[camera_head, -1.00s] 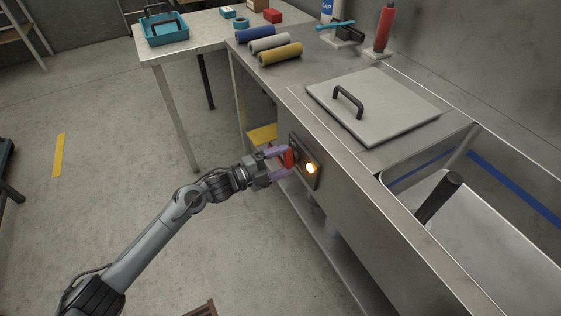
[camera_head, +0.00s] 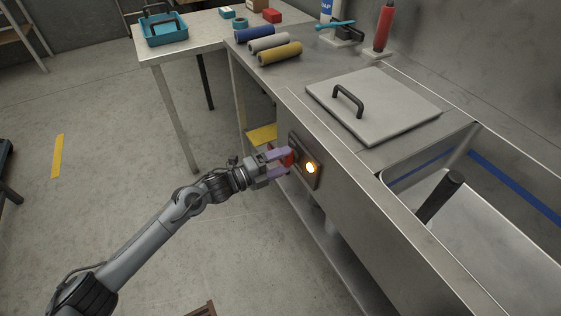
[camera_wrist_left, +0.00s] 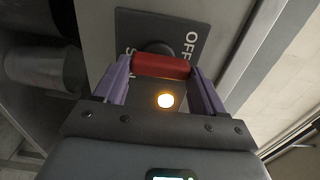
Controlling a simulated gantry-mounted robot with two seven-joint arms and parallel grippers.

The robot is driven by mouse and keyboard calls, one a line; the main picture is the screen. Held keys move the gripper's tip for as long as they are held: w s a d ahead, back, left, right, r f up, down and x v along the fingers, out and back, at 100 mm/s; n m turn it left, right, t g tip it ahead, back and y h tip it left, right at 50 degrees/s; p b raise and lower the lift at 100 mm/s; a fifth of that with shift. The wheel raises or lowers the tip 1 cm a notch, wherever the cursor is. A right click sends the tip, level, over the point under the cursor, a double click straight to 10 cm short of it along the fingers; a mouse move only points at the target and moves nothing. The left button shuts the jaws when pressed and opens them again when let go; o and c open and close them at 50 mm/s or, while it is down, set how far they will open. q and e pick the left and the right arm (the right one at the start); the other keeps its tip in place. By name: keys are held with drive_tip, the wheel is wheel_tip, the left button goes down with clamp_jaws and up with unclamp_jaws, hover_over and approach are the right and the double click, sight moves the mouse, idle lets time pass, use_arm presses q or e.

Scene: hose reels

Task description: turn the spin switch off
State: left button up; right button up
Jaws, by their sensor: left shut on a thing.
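The spin switch is a red handle (camera_head: 288,159) on a dark plate (camera_head: 305,163) on the steel counter's front face. In the left wrist view the red handle (camera_wrist_left: 160,65) lies across between the two purple fingers, in front of a dark round hub. The plate (camera_wrist_left: 190,24) there reads "OFF" at the right; other lettering is partly hidden. An amber lamp (camera_head: 310,168) beside the handle is lit. My left gripper (camera_head: 286,162) is shut on the red handle. My right gripper is in neither view.
A grey lid (camera_head: 395,110) with a black handle lies on the counter above the switch. A basin (camera_head: 490,220) with a dark upright grip is at the right. Blue, grey and yellow rolls lie at the counter's far end. The floor at left is mostly clear.

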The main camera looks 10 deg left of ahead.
use_arm(q)
drive_tip(key=o, duration=1)
drive_tip(key=shift+o, duration=0.2)
drive_tip(key=p+v, duration=0.4)
drive_tip(key=v, duration=0.6)
drive_tip(key=shift+s+a, duration=0.25)
drive_tip(key=shift+a, duration=0.05)
